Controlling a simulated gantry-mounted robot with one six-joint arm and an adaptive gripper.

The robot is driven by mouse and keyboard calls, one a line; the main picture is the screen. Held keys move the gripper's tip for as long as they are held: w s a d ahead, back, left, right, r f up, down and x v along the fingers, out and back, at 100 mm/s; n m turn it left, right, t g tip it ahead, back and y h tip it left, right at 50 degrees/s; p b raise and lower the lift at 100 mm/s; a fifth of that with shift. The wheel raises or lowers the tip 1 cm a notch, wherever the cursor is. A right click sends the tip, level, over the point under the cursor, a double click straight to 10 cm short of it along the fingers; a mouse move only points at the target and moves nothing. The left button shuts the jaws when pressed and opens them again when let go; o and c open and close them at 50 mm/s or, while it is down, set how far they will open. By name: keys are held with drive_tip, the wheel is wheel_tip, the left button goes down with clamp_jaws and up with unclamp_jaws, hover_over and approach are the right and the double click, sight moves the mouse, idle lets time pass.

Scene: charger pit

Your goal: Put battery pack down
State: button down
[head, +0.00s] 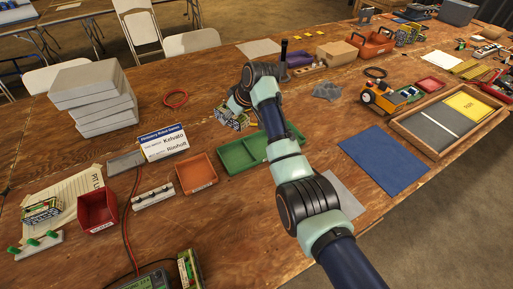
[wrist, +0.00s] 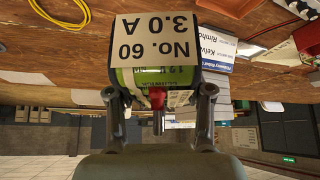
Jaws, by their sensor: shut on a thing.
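My gripper (head: 240,104) is over the table's middle, to the left of my forearm in the head view. It is shut on a battery pack (head: 231,119), which has a green and yellowish wrap. In the wrist view the held battery pack (wrist: 155,40) carries a label reading "No. 60 3.0 A", upside down, and a red connector hangs from its near end. My gripper's two fingers (wrist: 158,97) are on either side of it. The pack appears above the table, just up and left of the green tray (head: 233,158); the exact gap is hard to tell.
The orange tray (head: 196,173), name sign (head: 163,143), red bin (head: 97,211) and grey box stack (head: 94,100) stand left. Other packs sit at far left (head: 42,211) and beside the charger (head: 150,281). Bare wood surrounds the coil.

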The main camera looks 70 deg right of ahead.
sight(233, 155)
wheel_tip(233, 155, down, 20)
drive_tip(key=b, duration=0.7)
drive_tip(key=shift+b, duration=0.4)
drive_tip(key=shift+r, duration=0.2)
drive_tip(key=c, duration=0.9)
unclamp_jaws()
drive_tip(key=shift+f, duration=0.25)
drive_tip(key=o, duration=0.5)
drive_tip(key=shift+c, duration=0.2)
